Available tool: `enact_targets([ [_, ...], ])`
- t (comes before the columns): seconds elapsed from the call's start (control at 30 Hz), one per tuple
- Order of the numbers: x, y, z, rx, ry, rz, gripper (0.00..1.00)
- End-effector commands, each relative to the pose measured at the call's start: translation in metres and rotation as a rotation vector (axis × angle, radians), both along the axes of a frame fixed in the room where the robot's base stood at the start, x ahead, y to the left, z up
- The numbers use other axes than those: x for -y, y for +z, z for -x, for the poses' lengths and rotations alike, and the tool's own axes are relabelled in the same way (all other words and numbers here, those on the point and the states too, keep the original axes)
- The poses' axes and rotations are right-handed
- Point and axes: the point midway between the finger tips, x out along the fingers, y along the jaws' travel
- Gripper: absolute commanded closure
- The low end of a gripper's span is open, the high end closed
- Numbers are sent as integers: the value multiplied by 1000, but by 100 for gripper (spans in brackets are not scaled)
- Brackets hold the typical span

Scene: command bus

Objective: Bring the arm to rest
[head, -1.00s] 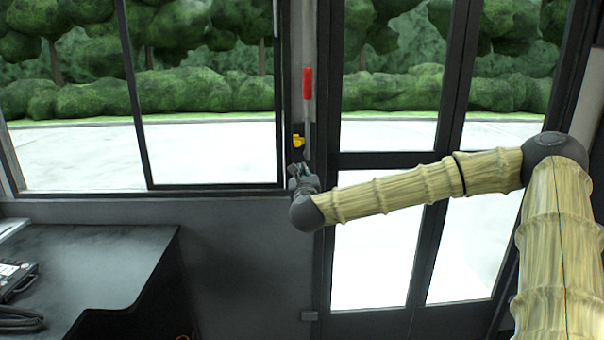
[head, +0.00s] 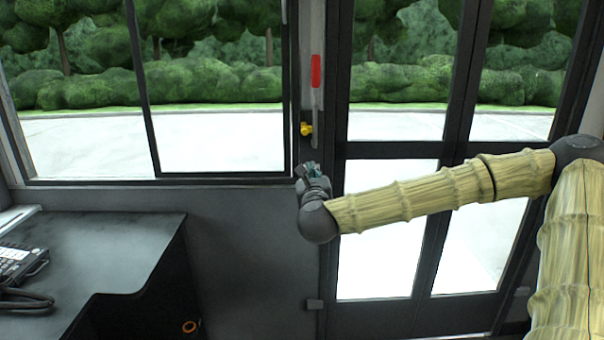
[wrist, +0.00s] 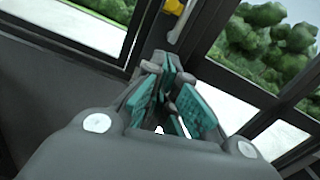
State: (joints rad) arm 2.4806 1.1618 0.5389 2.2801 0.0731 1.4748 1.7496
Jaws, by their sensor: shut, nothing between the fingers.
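My gripper (head: 312,172) is at the end of my outstretched arm, in front of the post between the window and the door. In the wrist view my gripper (wrist: 170,100) shows its teal finger pads close together with nothing between them. It is apart from the red-handled lever (head: 316,72) and the yellow knob (head: 306,129), which are on the post above it. The yellow part also shows at the top of the wrist view (wrist: 174,6).
A folding glass door (head: 390,225) stands behind my arm at the right. A large window (head: 215,140) is to the left of the post. A dark desk (head: 100,250) with a telephone (head: 18,262) is at the lower left.

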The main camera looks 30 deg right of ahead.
Motion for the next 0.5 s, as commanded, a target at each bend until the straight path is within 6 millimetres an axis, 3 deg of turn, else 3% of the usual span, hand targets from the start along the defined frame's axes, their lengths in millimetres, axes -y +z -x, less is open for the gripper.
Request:
enact_targets([
  [0.27, -2, -2, -1, -8, 5, 8, 100],
  [0.37, -14, -11, -4, -52, 32, 54, 100],
  [0.5, -48, -44, -11, -188, 119, 202, 100],
])
